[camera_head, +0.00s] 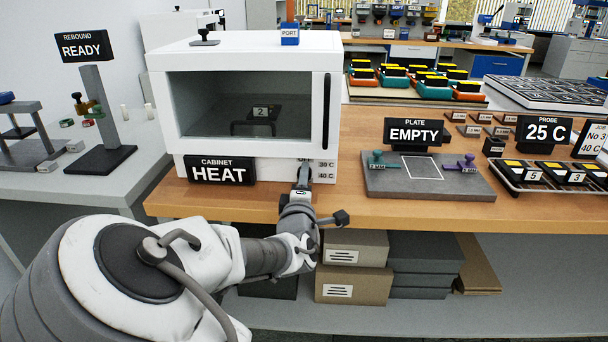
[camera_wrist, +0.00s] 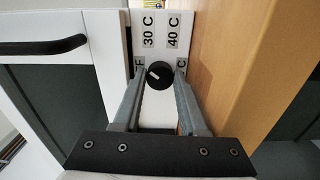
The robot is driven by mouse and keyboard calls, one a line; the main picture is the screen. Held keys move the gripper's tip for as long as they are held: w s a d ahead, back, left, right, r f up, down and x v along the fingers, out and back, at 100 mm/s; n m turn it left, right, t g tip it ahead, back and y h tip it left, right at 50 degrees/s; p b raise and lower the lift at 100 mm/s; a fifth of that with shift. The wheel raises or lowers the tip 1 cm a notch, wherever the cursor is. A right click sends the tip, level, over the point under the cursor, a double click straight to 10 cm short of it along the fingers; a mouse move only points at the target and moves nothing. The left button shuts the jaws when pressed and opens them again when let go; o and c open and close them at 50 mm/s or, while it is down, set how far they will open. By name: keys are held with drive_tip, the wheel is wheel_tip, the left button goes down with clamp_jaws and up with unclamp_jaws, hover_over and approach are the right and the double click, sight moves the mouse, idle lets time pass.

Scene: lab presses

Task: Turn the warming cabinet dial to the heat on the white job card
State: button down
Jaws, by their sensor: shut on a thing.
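The warming cabinet (camera_head: 250,42) is white with a dark window and a black CABINET HEAT sign (camera_head: 220,170). Its black round dial (camera_wrist: 159,76) sits between my fingers in the wrist view. My gripper (camera_head: 304,178) is shut on it at the cabinet's lower right, hiding it in the head view. The dial's white mark lies toward the upper left in the wrist view, on the 30 C label's (camera_wrist: 147,31) side. The 40 C label (camera_wrist: 173,32) is beside that one. My fingers partly cover two other labels. The white job card (camera_head: 591,140) at far right reads No 3, 40 C.
A grey plate (camera_head: 385,187) with an EMPTY sign (camera_head: 412,131) lies right of the cabinet. A tray (camera_head: 515,184) of numbered blocks is farther right. The wooden bench edge runs close to my gripper. Boxes (camera_head: 353,284) stand below the bench.

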drive_tip(key=m, duration=0.4)
drive_tip(key=shift+m, duration=0.4)
drive_tip(key=m, duration=0.3)
drive_tip(key=shift+m, duration=0.3)
drive_tip(key=m+b, duration=0.2)
drive_tip(key=m, duration=0.2)
drive_tip(key=shift+b, duration=0.3)
drive_tip(key=shift+m+b, duration=1.2)
drive_tip(key=shift+m, duration=0.8)
drive_tip(key=shift+r, duration=0.1)
drive_tip(key=c, duration=0.7)
unclamp_jaws()
drive_tip(key=shift+c, duration=0.2)
drive_tip(key=shift+s, duration=0.15)
